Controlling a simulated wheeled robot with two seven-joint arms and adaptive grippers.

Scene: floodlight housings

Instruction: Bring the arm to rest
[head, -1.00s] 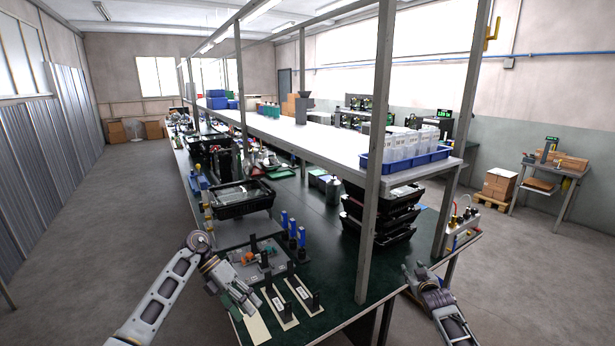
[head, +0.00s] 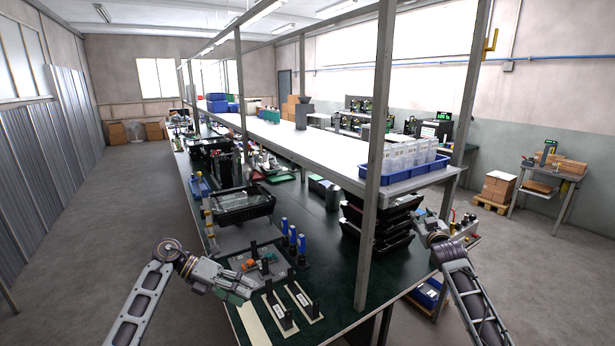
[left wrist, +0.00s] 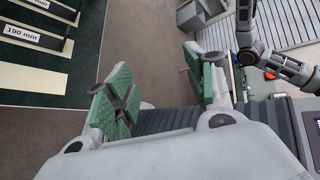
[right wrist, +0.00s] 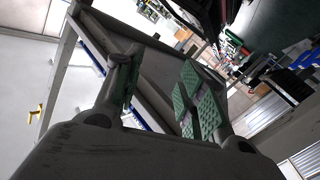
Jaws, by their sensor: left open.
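My left gripper (head: 243,289) is beside the front left corner of the green bench top, near the long pale strips. In the left wrist view its green-padded fingers (left wrist: 163,95) are apart with nothing between them. My right gripper (head: 430,226) is at the right side of the bench, beside the stacked black trays; its fingertips are hard to make out there. In the right wrist view its green-padded fingers (right wrist: 160,92) stand apart and hold nothing.
The green bench (head: 325,255) has a shelf post (head: 374,170) between my arms. Stacked black trays (head: 378,225) stand near my right gripper. The floor at left (head: 70,240) is clear.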

